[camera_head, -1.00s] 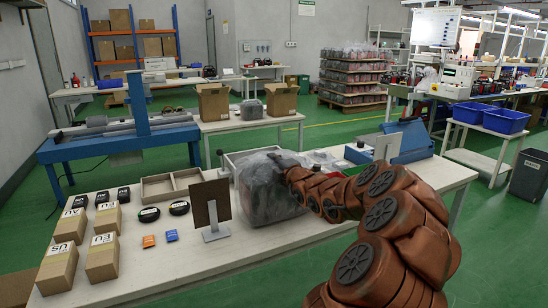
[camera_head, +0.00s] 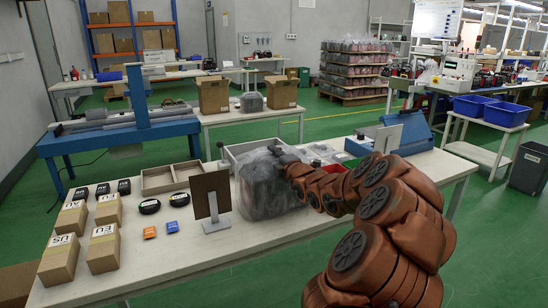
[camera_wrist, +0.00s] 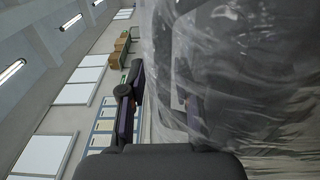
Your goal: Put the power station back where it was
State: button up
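The power station (camera_head: 262,190) is a dark grey block wrapped in clear, crinkled plastic. It stands upright on the near white table (camera_head: 200,256), right of the middle in the head view. My gripper (camera_head: 284,156) is at its upper right edge, reached in from the right. In the wrist view the wrapped power station (camera_wrist: 250,75) fills the right half, very close. My gripper's dark fingers (camera_wrist: 158,108) show apart there, with a wrapped grey part, perhaps the handle, near the gap. Whether they press on it is not clear. The fingertips are partly hidden by plastic.
A stand with a brown panel (camera_head: 210,195) is close left of the power station. A shallow tray (camera_head: 236,150) is behind it. Several small cartons (camera_head: 103,247) and a divided wooden box (camera_head: 170,178) are farther left. A similar wrapped unit (camera_head: 251,102) stands on the back table.

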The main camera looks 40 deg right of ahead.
dwell(0.4)
jog(key=shift+b+v, duration=0.3)
jog(key=shift+v, duration=5.7)
